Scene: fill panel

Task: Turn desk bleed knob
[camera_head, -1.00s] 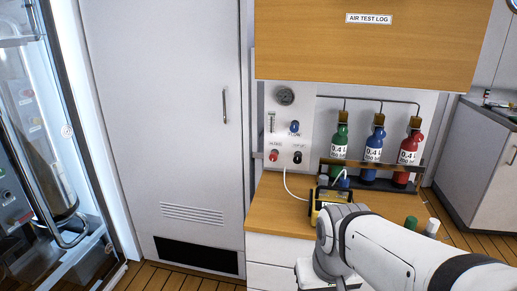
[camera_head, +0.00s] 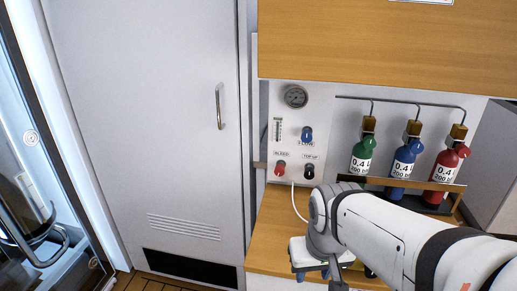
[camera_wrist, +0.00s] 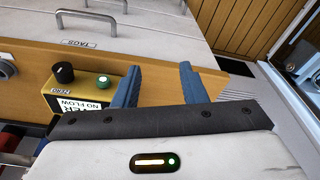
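The panel (camera_head: 295,130) stands at the back of the desk. Its red knob (camera_head: 280,167), under a label that seems to read BLEED, is at the lower left. A black knob (camera_head: 309,171) marked TOP-UP is to its right, and a blue knob (camera_head: 306,134) is above. My gripper (camera_wrist: 160,85) is open and empty in the wrist view, its two blue fingers apart. In the head view it is below and in front of the panel, apart from the red knob, and partly hidden by my arm. The wrist view does not show the panel.
Green (camera_head: 363,153), blue (camera_head: 405,160) and red (camera_head: 447,165) bottles stand in a rack right of the panel. A wooden cabinet (camera_head: 380,45) overhangs. In the wrist view, a yellow box (camera_wrist: 85,98) with a black knob is left of my fingers. A white hose (camera_head: 297,205) hangs below the panel.

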